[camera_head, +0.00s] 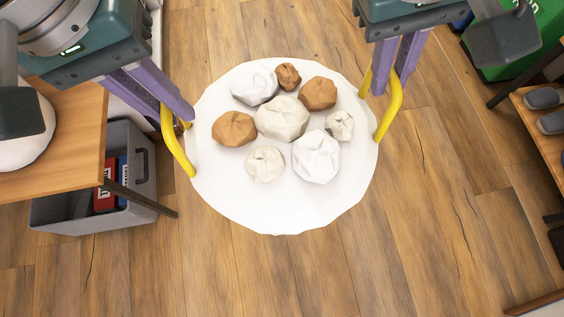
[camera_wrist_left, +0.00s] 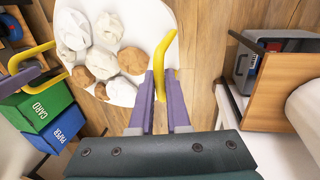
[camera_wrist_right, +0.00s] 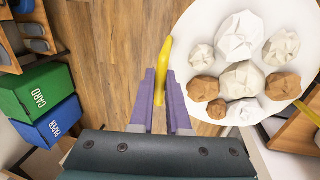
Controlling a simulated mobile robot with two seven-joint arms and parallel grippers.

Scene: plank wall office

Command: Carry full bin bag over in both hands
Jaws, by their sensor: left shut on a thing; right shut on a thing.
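The full bin bag (camera_head: 290,210) is a white round shape with yellow handles on its left and right sides. Crumpled white paper balls (camera_head: 317,157) and brown balls (camera_head: 234,128) lie in it. My left gripper (camera_head: 182,118) is shut on the left yellow handle, which also shows in the left wrist view (camera_wrist_left: 160,80). My right gripper (camera_head: 388,85) is shut on the right yellow handle, also seen in the right wrist view (camera_wrist_right: 164,60). The bag hangs between both grippers above the floor. Its underside is hidden.
A wooden table (camera_head: 60,150) stands at the left, with a grey crate (camera_head: 75,212) holding red and blue things below it. A green CARD bin (camera_wrist_right: 38,95) and blue PAPER bin (camera_wrist_right: 52,124) stand to the right. A shelf with grey shoes (camera_head: 545,97) is at the right edge. Wooden floor (camera_head: 440,200) is clear ahead.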

